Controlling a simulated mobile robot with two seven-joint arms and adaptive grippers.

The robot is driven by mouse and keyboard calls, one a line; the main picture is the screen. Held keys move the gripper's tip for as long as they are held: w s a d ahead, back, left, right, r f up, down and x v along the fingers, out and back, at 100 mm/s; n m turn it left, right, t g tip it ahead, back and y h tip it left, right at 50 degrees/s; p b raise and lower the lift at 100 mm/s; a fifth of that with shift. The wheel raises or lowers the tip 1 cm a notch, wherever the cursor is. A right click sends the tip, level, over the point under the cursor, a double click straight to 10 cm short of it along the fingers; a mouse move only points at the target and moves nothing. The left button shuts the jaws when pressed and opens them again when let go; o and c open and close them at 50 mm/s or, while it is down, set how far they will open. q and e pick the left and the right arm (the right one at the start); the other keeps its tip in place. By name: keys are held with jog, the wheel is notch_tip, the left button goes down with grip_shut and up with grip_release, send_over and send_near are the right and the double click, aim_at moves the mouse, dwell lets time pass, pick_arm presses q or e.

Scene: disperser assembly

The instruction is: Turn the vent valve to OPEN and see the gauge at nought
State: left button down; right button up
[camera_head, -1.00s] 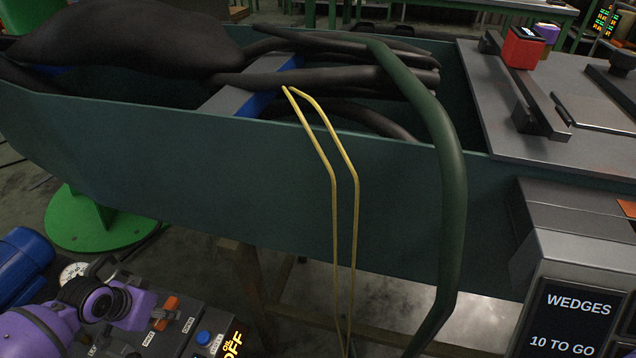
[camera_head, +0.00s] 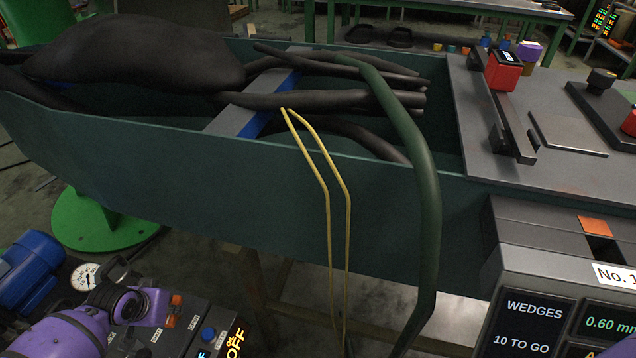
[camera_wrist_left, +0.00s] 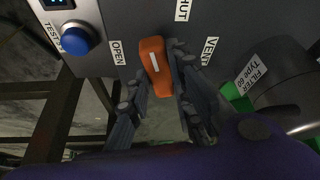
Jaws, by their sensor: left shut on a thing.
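The vent valve's orange handle (camera_wrist_left: 155,60) carries a white line and sits on a dark panel. In the left wrist view its upper end lies between the OPEN label on the left and the SHUT label above right. My left gripper (camera_wrist_left: 160,85) is shut on this handle, one finger on each side. In the head view the gripper (camera_head: 140,306) is at the lower left, and a bit of the orange handle (camera_head: 176,300) shows beside it. The round white gauge (camera_head: 86,277) stands behind the gripper; its needle is too small to read. My right gripper is out of view.
A blue button (camera_wrist_left: 77,39) is close to the valve on the same panel. A filter housing (camera_wrist_left: 285,85) is on its right. A green trough (camera_head: 180,170) with dark hoses spans the middle. A yellow looped rod and a green hose hang over its front.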

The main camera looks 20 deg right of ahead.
pick_arm(q)
jog(key=n+p, duration=0.1)
jog(key=n+y+p, duration=0.1)
jog(key=p, duration=0.1)
jog(key=n+p, duration=0.1)
jog(key=shift+s+d+r+n, duration=0.1)
jog(key=shift+d+r+n, duration=0.15)
jog(key=shift+n, duration=0.15)
jog(key=shift+f+n+y+p, duration=0.15)
jog(key=shift+n+y+p, duration=0.45)
jog(key=shift+n+p, duration=0.3)
jog(key=shift+d+n+y+p, duration=0.15)
jog(key=shift+n+y+p, duration=0.25)
jog(key=shift+n, duration=0.5)
jog(key=n, duration=0.2)
jog(key=shift+f+n+y, duration=0.2)
jog(key=shift+n+y, duration=0.1)
jog(key=shift+y, duration=0.1)
jog(key=n+g+y+b, duration=0.1)
jog(key=n, duration=0.3)
jog(key=shift+n, duration=0.6)
jog(key=shift+w+r+y, duration=0.1)
jog(key=shift+w+y, duration=0.1)
jog(key=shift+y, duration=0.1)
